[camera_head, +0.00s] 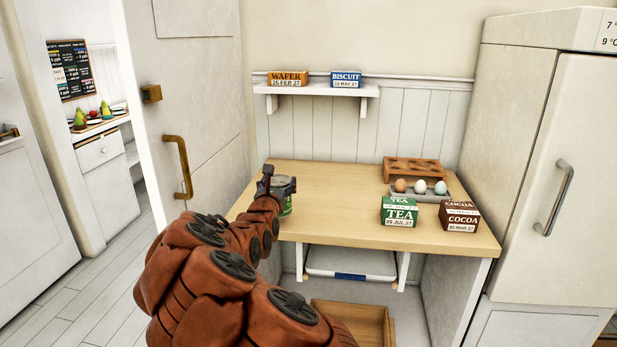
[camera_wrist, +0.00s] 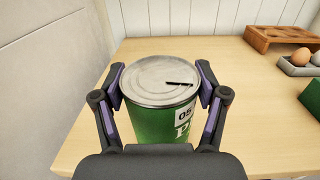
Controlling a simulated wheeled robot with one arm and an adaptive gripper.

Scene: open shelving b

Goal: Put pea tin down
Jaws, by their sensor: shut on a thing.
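The pea tin (camera_wrist: 160,82) is a green can with a bare metal lid and a white label panel, upright in the wrist view. My gripper (camera_wrist: 160,90) has its two fingers on either side of the tin, shut on it. In the head view the tin (camera_head: 287,203) is at the left end of the wooden counter (camera_head: 335,205), partly hidden by my gripper (camera_head: 278,182). I cannot tell whether its base touches the counter.
A green tea box (camera_head: 399,212), a cocoa box (camera_head: 459,216), a grey egg tray (camera_head: 432,197) and a brown wooden rack (camera_head: 412,165) stand on the right. The counter's middle is clear. A wall shelf (camera_head: 315,90) holds wafer and biscuit boxes.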

